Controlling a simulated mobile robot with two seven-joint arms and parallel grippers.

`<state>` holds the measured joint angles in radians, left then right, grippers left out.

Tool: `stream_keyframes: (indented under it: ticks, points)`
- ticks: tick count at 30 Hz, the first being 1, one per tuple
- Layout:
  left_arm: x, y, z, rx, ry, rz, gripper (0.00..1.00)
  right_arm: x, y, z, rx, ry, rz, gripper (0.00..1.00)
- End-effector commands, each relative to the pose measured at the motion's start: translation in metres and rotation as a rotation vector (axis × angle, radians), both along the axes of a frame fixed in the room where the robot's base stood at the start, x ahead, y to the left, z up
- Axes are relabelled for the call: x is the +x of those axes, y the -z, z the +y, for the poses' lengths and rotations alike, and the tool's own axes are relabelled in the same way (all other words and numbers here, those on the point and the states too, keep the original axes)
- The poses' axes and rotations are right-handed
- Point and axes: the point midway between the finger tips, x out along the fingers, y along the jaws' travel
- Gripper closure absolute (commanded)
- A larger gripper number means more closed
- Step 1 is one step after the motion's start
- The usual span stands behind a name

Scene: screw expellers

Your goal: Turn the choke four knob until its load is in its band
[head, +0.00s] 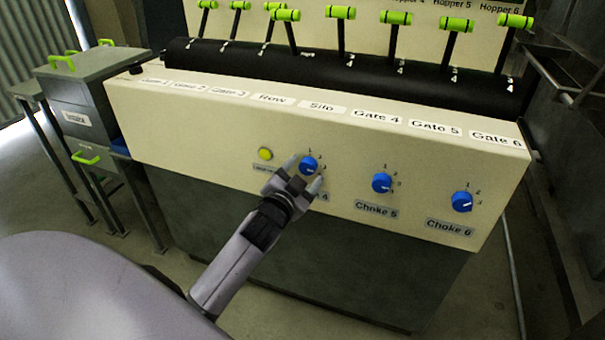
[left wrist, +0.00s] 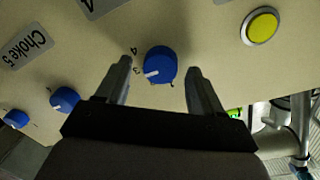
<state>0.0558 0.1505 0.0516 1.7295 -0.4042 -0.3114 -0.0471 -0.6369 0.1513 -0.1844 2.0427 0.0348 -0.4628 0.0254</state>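The choke four knob is a blue dial (head: 308,165) on the cream panel, with its label partly hidden behind my left gripper in the head view. My left gripper (head: 302,178) is at this knob, its fingers just below and beside it. In the left wrist view the knob (left wrist: 160,64) sits between the tips of the open gripper (left wrist: 160,78), with a gap on each side. The knob's white pointer mark is near the number 3. No load reading shows in either view. My right gripper is not in view.
A yellow button (head: 265,154) is left of the knob. The choke 5 knob (head: 382,183) and choke 6 knob (head: 462,202) are to the right. Green-handled levers (head: 341,13) rise from the black cover above. A grey box (head: 88,95) stands at the left.

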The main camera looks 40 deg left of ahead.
Motion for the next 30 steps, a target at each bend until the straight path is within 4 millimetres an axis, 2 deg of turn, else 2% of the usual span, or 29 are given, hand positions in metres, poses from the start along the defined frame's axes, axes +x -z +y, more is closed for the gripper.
stream_keyframes:
  ticks: [5, 18, 23, 30]
  points:
    - [-0.008, -0.001, -0.002, -0.001, 0.0, 0.0, 0.33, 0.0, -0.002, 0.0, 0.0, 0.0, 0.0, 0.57]
    - [-0.061, -0.003, -0.012, 0.0, 0.0, 0.001, 0.33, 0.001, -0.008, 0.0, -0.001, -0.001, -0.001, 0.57]
    - [-0.069, -0.003, -0.013, 0.0, 0.0, 0.0, 0.33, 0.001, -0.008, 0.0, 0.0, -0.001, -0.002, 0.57]
    - [-0.07, -0.003, -0.013, 0.0, 0.0, 0.0, 0.33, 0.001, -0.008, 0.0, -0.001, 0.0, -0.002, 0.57]
